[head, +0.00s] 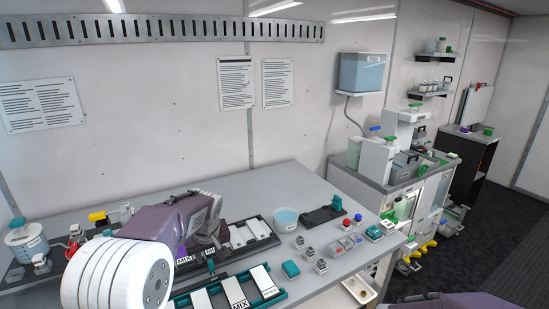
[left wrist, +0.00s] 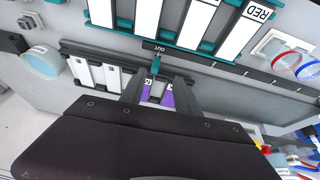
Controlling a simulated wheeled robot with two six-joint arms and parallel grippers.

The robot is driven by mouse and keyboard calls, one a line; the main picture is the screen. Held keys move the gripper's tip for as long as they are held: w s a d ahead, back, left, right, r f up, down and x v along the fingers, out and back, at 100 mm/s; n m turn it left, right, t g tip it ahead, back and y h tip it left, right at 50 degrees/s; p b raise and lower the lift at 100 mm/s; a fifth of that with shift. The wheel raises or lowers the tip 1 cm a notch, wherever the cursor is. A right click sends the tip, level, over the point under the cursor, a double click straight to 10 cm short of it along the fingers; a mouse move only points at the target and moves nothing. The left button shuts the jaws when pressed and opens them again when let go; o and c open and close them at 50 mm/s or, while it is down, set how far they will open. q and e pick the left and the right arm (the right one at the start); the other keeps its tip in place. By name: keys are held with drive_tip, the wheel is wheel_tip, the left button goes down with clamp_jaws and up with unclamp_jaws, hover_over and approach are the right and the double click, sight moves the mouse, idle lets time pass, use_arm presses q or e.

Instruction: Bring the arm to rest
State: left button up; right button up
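My left arm reaches over the bench from the left in the head view. My left gripper (head: 211,264) points down close to the teal-edged tray, partly hidden by its own dark purple housing. In the left wrist view its two dark fingers with purple pads (left wrist: 158,93) stand apart with a narrow gap and nothing seen held between them. A small teal lever (left wrist: 155,66) at the "OUT" mark is just beyond the fingertips. Only a purple piece of my right arm shows at the bottom right of the head view; its gripper is out of view.
The teal tray (head: 278,293) with white labelled blocks and a dark tray (head: 271,238) flank the gripper. A blue-filled bowl (head: 286,220), a teal block (head: 291,270) and small grey fittings stand to the right. A clear jar (head: 27,240) stands left.

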use_arm(q)
drive_tip(key=s+d+f+m+g, duration=0.1)
drive_tip(key=s+f+m, duration=0.1)
drive_tip(key=s, duration=0.6)
drive_tip(key=s+d+f+m+g+h, duration=0.1)
drive_tip(key=s+f+m, duration=0.1)
drive_tip(key=s+f, duration=0.3)
drive_tip(key=s+d+f+m+h, duration=0.1)
drive_tip(key=s+d+f+m, duration=0.1)
drive_tip(key=s, duration=0.9)
drive_tip(key=shift+f+g, duration=0.4)
drive_tip(key=shift+f, duration=0.45)
